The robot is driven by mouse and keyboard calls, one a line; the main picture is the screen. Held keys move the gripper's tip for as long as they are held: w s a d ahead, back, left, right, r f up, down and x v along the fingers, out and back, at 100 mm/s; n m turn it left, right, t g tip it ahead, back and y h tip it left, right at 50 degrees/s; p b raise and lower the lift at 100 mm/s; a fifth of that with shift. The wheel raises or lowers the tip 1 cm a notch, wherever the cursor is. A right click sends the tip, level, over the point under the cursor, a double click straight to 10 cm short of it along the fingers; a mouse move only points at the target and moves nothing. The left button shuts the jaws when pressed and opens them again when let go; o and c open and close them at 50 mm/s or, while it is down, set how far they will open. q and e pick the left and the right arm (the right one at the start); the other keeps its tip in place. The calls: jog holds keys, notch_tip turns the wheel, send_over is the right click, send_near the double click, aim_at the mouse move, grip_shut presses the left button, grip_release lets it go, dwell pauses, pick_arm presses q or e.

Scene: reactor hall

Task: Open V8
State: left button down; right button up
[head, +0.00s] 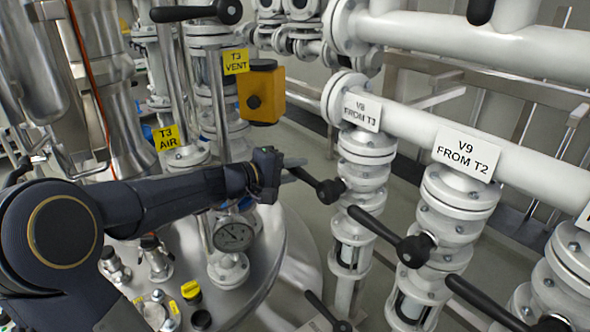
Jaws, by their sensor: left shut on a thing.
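The V8 valve is a white flanged pipe body (362,172) under a label reading "V8 FROM T3" (362,110), right of centre. Its black lever handle (308,178) runs from a round hub (330,191) up and to the left, away from the pipe. My left gripper (290,166) reaches in from the left and is shut on the outer end of this lever. The fingers are small and partly hidden, so the exact grip is hard to see. My right gripper is not in view.
The V9 valve (458,205) stands to the right, its black lever (375,226) pointing up-left below V8's. Another lever (485,300) is at the lower right. A pressure gauge (233,236) and a yellow box (262,93) are near my left arm.

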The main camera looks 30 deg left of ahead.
pick_arm(q)
jog(key=shift+f, duration=0.2)
jog(key=s+d+f+n+h+b, duration=0.4)
jog(key=d+f+n, duration=0.6)
jog(key=n, duration=0.5)
jog(key=shift+s+f+n, duration=0.15)
jog(key=shift+f+n, duration=0.15)
jog(key=shift+n, duration=0.1)
dwell(0.4)
jog(key=shift+d, duration=0.1)
dwell(0.3)
jog(key=c, duration=1.3)
grip_release()
jog(key=shift+r, duration=0.1)
